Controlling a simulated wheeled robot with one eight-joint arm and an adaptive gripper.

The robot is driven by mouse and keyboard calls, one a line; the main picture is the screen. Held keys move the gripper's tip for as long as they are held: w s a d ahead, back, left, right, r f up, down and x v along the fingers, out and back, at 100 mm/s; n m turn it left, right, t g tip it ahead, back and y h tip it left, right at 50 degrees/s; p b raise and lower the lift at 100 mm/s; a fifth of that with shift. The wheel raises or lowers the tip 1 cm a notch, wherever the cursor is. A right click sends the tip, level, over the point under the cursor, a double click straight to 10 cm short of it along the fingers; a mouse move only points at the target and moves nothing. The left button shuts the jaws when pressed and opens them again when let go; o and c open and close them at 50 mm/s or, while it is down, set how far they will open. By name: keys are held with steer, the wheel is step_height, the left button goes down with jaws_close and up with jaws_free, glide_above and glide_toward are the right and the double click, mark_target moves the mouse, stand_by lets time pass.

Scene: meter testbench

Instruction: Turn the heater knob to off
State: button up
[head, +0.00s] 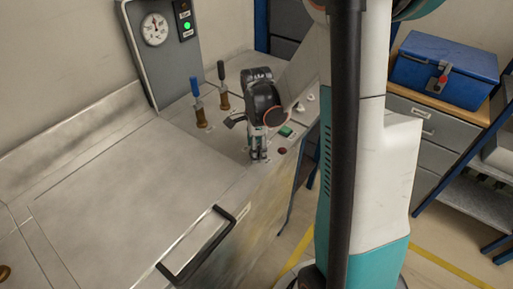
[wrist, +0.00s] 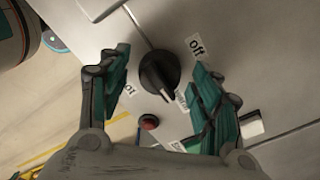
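The heater knob (wrist: 160,72) is black and round with a raised ridge, on a grey panel in the wrist view. An "off" label (wrist: 196,46) lies to its upper right, a partly hidden label (wrist: 181,100) to its lower right, and another (wrist: 129,88), seemingly "hot", to its lower left. The ridge's pale-marked end points downward, away from "off". My gripper (wrist: 160,64) is open, with one finger on each side of the knob and visible gaps between. In the head view my gripper (head: 258,154) is low over the bench's front edge and the knob is hidden.
A red button (wrist: 149,122) and a pale rocker switch (wrist: 250,125) are near the knob. Two upright levers (head: 199,105) (head: 223,90) and a gauge (head: 154,29) stand behind. A black handle (head: 202,245) sticks out at the front. A blue toolbox (head: 444,70) is at right.

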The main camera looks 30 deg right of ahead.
steer(key=c, duration=1)
steer(key=shift+n, duration=0.3)
steer(key=n, duration=0.9)
steer(key=shift+b, duration=0.3)
steer(key=n, duration=0.4)
steer(key=shift+n, duration=2.1)
